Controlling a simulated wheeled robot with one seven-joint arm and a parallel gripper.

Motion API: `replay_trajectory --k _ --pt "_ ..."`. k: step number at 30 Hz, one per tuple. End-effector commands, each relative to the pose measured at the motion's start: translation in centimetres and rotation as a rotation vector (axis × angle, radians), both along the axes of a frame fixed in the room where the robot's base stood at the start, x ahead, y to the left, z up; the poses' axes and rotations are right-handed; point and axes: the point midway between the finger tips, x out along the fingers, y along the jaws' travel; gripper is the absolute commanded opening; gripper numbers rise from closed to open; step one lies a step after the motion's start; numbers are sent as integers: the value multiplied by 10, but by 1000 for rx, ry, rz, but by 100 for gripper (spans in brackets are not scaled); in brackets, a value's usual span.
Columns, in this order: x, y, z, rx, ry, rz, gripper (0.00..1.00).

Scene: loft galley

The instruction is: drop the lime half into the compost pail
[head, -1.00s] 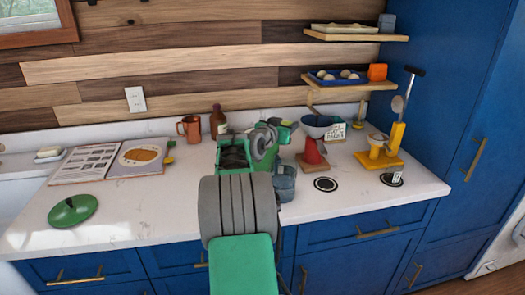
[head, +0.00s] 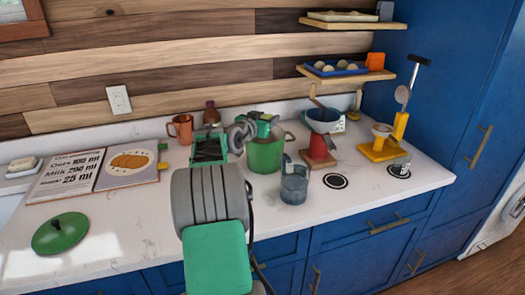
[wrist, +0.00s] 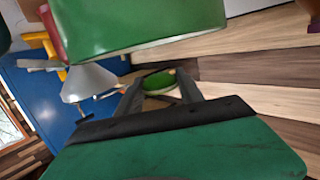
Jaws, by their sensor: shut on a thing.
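The lime half (wrist: 160,82), green with a pale rim, is held between the two dark fingers of my gripper (wrist: 158,90) in the wrist view. In the head view my gripper (head: 264,119) is above the worktop, over or in front of the green pot (head: 265,156); the lime half cannot be made out there. A small grey-blue pail (head: 294,186), which looks like the compost pail, stands to the right of and nearer than the green pot. Its inside is mostly hidden. The green pot (wrist: 140,25) also fills the top of the wrist view.
A yellow stand (head: 382,150) is farther right. A copper mug (head: 181,128), an open recipe book (head: 95,172) and a green lid (head: 60,236) are left.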

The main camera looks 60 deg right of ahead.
Motion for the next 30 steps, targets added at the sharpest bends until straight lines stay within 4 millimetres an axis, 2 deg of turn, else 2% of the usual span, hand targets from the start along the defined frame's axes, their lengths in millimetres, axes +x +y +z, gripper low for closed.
replay_trajectory --k 1,6,14,15,24,30 --pt "0 0 -12 2 1 -1 3" --pt "1 0 -30 0 1 1 3" --pt "2 1 -33 0 0 3 3" --pt "2 1 -33 0 0 3 45" --pt "3 1 -33 0 -1 4 69" --pt "3 2 -34 1 0 4 69"
